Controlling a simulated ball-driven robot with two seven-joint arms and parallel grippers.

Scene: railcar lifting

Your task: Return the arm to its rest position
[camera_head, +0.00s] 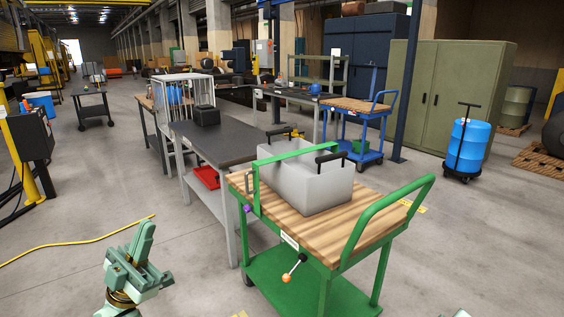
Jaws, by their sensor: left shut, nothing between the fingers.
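My left gripper (142,243) shows at the lower left of the head view, pale green, pointing up with its fingers shut and nothing between them. It is over the bare floor, apart from the green cart. Only a small pale green bit shows at the bottom edge near the right, too little to tell what part it is.
A green cart (355,234) with a wooden top stands right of my left gripper, bearing a grey bin (310,186) with black handles. A dark-topped workbench (228,140) is behind it. A yellow cable (80,243) lies on the floor at left. Open floor surrounds the gripper.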

